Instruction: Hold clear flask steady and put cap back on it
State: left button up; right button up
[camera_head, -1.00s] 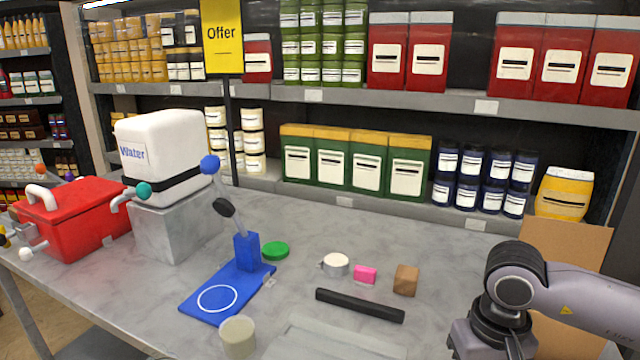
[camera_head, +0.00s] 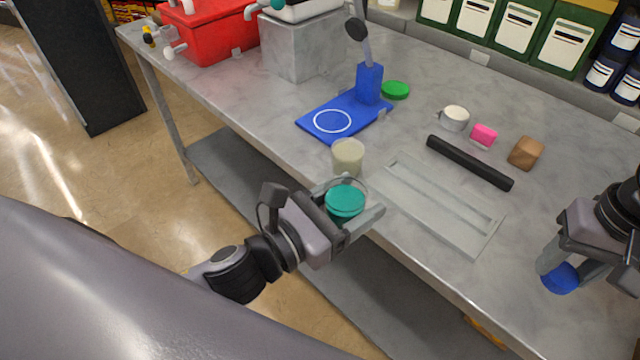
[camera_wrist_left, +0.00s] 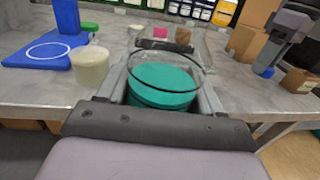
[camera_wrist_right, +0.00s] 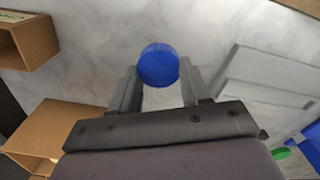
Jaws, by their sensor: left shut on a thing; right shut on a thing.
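The clear flask (camera_head: 345,186), with teal contents, is between the fingers of my left gripper (camera_head: 350,208), which is shut on it near the table's front edge. In the left wrist view the flask (camera_wrist_left: 163,88) looks upright, with an open clear rim and no cap on it. My right gripper (camera_head: 567,262) is at the right of the head view, apart from the flask. It is shut on a blue cap (camera_head: 560,280). In the right wrist view the round blue cap (camera_wrist_right: 158,66) sits between the fingertips, above the grey table.
A pale cup (camera_head: 348,158) stands just behind the flask. A grey tray (camera_head: 425,208) and a black bar (camera_head: 470,162) lie between the grippers. A blue stand (camera_head: 350,117), green lid (camera_head: 396,90), pink block (camera_head: 484,135) and brown block (camera_head: 526,153) are farther back.

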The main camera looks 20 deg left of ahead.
pick_arm(q)
jog(key=shift+s+d+r+m+g+h, duration=0.1)
jog(key=shift+d+m+g+h, duration=0.3)
jog(key=shift+d, duration=0.3)
jog(key=shift+s+d+m+g+h, duration=0.1)
jog(key=shift+d+m+g+h, duration=0.15)
jog(key=shift+d+h, duration=0.35)
jog(key=shift+s+d+r+m+g+h, duration=0.1)
jog(key=shift+d+m+g+h, duration=0.2)
jog(key=shift+d, duration=0.5)
pick_arm(e)
jog(key=s+a+r+n, duration=0.1)
jog(key=a+r+n, duration=0.1)
jog(key=a+r, duration=0.3)
jog(key=s+a+r+n, duration=0.1)
jog(key=a+r, duration=0.5)
jog(key=a, duration=0.7)
jog(key=a+r+n, duration=0.4)
jog(key=a+r, duration=0.2)
jog(key=a, duration=0.4)
jog(key=shift+s+r, duration=0.2)
jog(key=shift+s, duration=0.2)
jog(key=shift+a+f, duration=0.1)
jog(key=shift+f, duration=1.95)
jog(key=shift+f, duration=0.9)
